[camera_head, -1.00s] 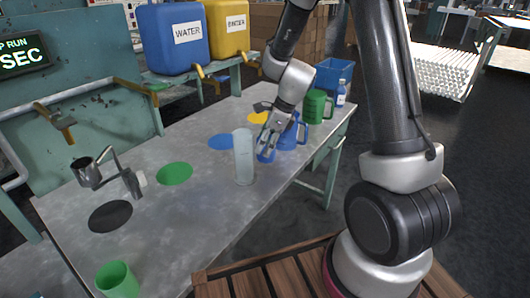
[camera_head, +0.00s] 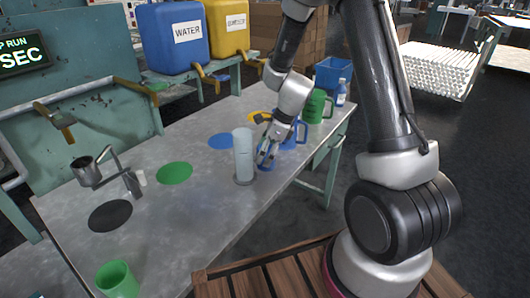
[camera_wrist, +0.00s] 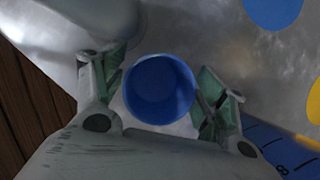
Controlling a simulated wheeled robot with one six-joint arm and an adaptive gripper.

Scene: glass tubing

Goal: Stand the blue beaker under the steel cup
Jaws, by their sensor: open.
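The blue beaker (camera_wrist: 160,88) stands upright between the two open fingers of my gripper (camera_wrist: 160,92) in the wrist view, seen from above into its mouth. In the head view the beaker (camera_head: 265,164) is mostly hidden behind my gripper (camera_head: 268,150) and beside a tall clear cylinder. The fingers are on either side of it; I cannot tell whether they touch it. The steel cup (camera_head: 87,171) is held on a bent arm of a stand at the table's left. A black disc (camera_head: 110,216) lies on the table below and near it.
The tall clear cylinder (camera_head: 243,157) stands close left of my gripper. Blue and green jugs (camera_head: 316,106) and a bottle (camera_head: 341,92) stand at the back right. A green beaker (camera_head: 117,280) stands front left. Green (camera_head: 174,173) and blue discs lie flat mid-table.

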